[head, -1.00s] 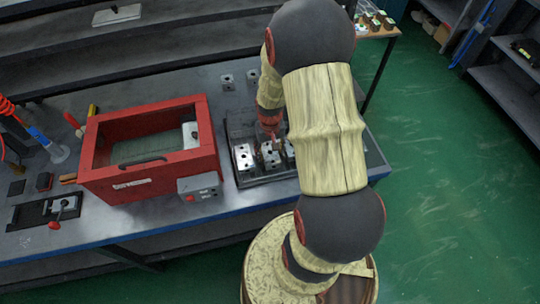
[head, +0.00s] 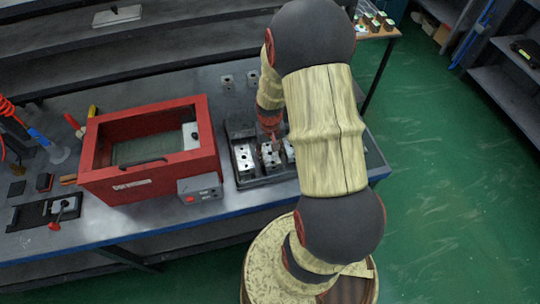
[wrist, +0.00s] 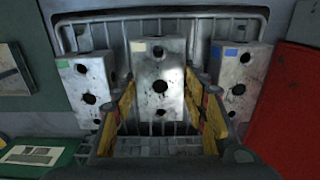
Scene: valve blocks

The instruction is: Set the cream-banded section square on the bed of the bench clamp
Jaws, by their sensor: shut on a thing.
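The cream-banded section (wrist: 160,80) is a grey metal block with dark holes and a small cream patch at one top corner. It stands between two similar blocks in the wrist view. My gripper (wrist: 161,98) is shut on it, with a yellow-padded finger at each side. In the head view my gripper (head: 270,128) is over the middle block (head: 270,157) at the rack; my arm hides part of this area. I cannot tell whether the block's underside touches the rack. The bench clamp (head: 62,207), with a red-knobbed handle, is at the front left of the bench.
A green-marked block (wrist: 87,88) and a blue-marked block (wrist: 236,82) stand close on either side, in the wire rack (wrist: 200,14). A large red open-topped box (head: 150,180) stands between rack and clamp. Two small blocks (head: 227,82) stand behind the rack.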

